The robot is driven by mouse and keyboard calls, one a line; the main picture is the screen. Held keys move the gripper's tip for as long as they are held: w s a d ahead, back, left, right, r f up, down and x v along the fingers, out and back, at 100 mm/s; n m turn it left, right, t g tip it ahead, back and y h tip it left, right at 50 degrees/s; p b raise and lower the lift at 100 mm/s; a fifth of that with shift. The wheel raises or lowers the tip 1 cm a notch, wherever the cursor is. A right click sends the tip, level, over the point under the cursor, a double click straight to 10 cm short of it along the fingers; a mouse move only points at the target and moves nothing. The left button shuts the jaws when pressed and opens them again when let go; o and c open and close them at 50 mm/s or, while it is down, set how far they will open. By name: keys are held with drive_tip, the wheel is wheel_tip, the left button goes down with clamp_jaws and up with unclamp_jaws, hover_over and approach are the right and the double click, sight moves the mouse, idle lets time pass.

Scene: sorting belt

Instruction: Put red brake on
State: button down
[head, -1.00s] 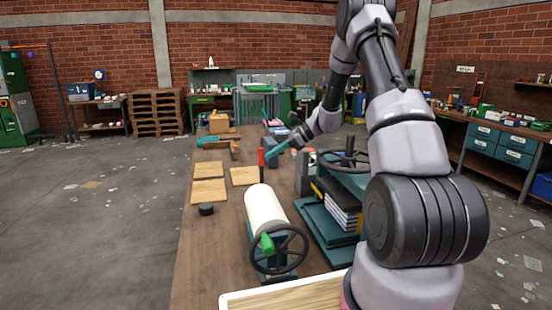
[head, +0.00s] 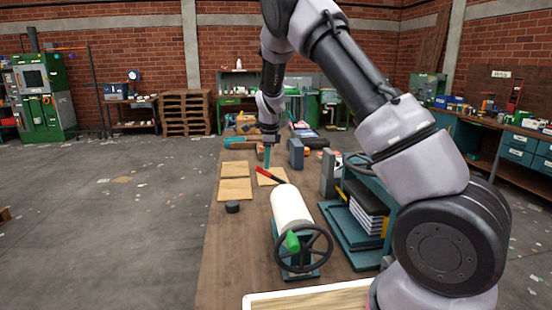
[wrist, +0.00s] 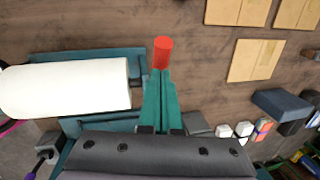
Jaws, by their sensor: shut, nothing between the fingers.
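The red brake lever (head: 270,174) stands at the far end of the white roller (head: 291,208). It is tilted over, its top leaning to the left. My gripper (head: 267,165) points down, with its teal fingers together and empty, at the lever's upper part. In the wrist view the red lever (wrist: 163,52) shows just beyond the closed fingertips (wrist: 160,74), seen nearly end-on. I cannot tell whether the fingers touch it. The roller (wrist: 70,87) lies left of the fingers there.
A dark handwheel with a green handle (head: 292,242) is at the roller's near end. A teal press (head: 352,230) stands to the right. Wooden boards (head: 235,190) and a black puck (head: 232,207) lie left on the bench. The bench's near left is clear.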

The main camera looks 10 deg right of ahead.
drive_tip(key=a+f+h, duration=0.4)
drive_tip(key=f+h, duration=0.1)
drive_tip(key=f, duration=0.2)
drive_tip(key=shift+a+n+h, duration=0.3)
drive_tip(key=shift+a+h, duration=0.1)
drive_tip(key=shift+s+f, duration=0.2)
drive_tip(key=shift+f, duration=0.05)
